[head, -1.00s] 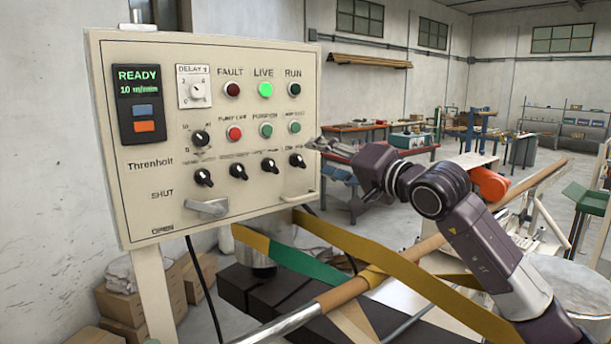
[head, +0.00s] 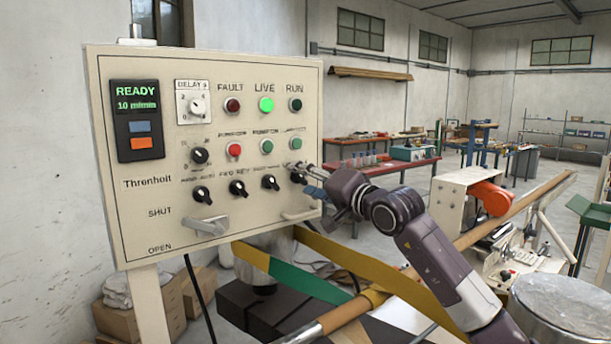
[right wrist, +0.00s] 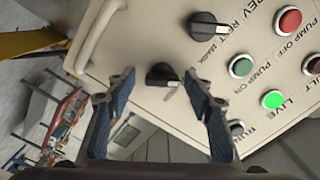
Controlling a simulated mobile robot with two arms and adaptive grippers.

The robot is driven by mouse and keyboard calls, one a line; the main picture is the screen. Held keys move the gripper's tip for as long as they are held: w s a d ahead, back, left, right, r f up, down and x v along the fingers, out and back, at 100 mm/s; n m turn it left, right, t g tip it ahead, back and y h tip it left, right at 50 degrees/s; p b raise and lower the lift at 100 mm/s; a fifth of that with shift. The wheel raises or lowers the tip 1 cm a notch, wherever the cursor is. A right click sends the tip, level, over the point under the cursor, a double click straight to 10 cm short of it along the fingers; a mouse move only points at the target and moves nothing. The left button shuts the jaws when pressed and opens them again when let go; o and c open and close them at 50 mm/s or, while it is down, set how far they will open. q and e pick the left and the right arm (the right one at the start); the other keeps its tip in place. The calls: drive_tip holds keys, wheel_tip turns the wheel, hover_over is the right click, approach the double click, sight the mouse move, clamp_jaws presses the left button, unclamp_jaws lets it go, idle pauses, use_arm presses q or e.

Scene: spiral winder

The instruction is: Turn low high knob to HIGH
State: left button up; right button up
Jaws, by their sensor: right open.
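The beige control panel (head: 225,75) has a row of black knobs. The rightmost knob (head: 297,176) is partly hidden by my right gripper (head: 304,172), which reaches it from the right. In the right wrist view this black knob (right wrist: 160,74) sits between the two blue-padded fingertips of the open gripper (right wrist: 160,88), with a gap on either side. I cannot read a LOW or HIGH label at it. My left gripper is not in view.
A neighbouring black knob (head: 269,182) is close on the left. Green and red buttons (head: 234,150) and lamps sit above the row. A pale handle (head: 300,214) juts out below. A yellow-green strip (head: 300,275) and a long bar (head: 345,312) cross under the arm.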

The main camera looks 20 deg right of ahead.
drive_tip(key=shift+s+r, duration=0.1)
drive_tip(key=shift+s, duration=0.05)
drive_tip(key=shift+c, duration=0.3)
drive_tip(key=c, duration=1.1)
